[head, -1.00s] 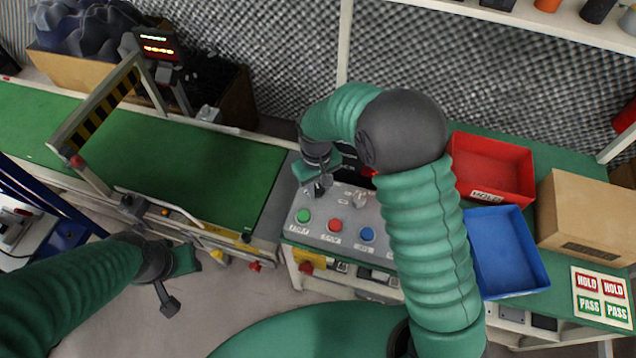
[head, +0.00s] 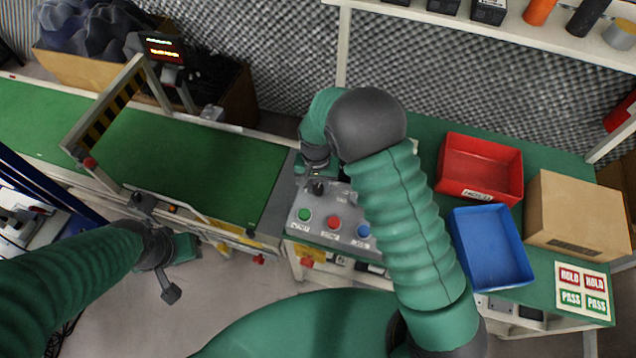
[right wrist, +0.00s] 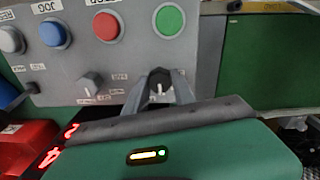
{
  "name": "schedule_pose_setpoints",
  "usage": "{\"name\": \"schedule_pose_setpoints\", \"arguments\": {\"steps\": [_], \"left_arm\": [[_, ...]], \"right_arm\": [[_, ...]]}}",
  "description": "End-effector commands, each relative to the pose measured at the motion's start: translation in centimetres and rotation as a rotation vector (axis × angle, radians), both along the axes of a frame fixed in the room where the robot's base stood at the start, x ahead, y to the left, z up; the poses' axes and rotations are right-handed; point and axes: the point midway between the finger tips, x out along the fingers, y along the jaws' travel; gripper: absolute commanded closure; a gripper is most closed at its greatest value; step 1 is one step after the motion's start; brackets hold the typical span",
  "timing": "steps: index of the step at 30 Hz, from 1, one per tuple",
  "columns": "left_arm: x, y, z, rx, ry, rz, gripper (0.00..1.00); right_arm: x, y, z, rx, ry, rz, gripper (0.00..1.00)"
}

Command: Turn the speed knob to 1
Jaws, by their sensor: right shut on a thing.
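The grey control panel (head: 300,226) carries a green button (head: 305,215), a red button (head: 332,222) and a blue button (head: 363,231). In the right wrist view it shows a dark knob (right wrist: 160,76) below the green button (right wrist: 170,20) and a light grey knob (right wrist: 90,84) to its left. The small labels are too blurred to read, so I cannot tell which knob is for speed. My right gripper (head: 318,188) is shut on the dark knob, a finger on each side. My left gripper (head: 158,248) is open and empty, left of the panel and in front of the conveyor.
A green conveyor (head: 195,175) with a striped gate (head: 102,115) lies left of the panel. A red bin (head: 480,170), a blue bin (head: 490,250) and a cardboard box (head: 575,215) stand right of it. Red digits (right wrist: 60,145) show near the right wrist.

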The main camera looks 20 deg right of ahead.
Motion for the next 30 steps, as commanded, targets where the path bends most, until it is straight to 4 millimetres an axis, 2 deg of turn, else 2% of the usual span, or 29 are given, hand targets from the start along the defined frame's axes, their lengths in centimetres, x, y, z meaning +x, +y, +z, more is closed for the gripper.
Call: {"name": "schedule_pose_setpoints", "arguments": {"steps": [14,15,20,30], "left_arm": [[0.0,0.0,0.16,0.0,0.0,0.0,0.64],[0.0,0.0,0.16,0.0,0.0,0.0,0.64],[0.0,0.0,0.15,0.0,0.0,0.0,0.64],[0.01,0.0,0.24,0.0,0.0,0.0,0.64]], "right_arm": [[0.14,0.01,0.06,0.0,-0.004,-0.02,1.0],[0.15,0.01,0.06,0.0,-0.004,-0.02,0.68],[0.11,0.02,0.04,0.0,-0.003,-0.019,0.48],[0.09,0.03,0.39,0.0,-0.003,-0.018,0.48]]}}
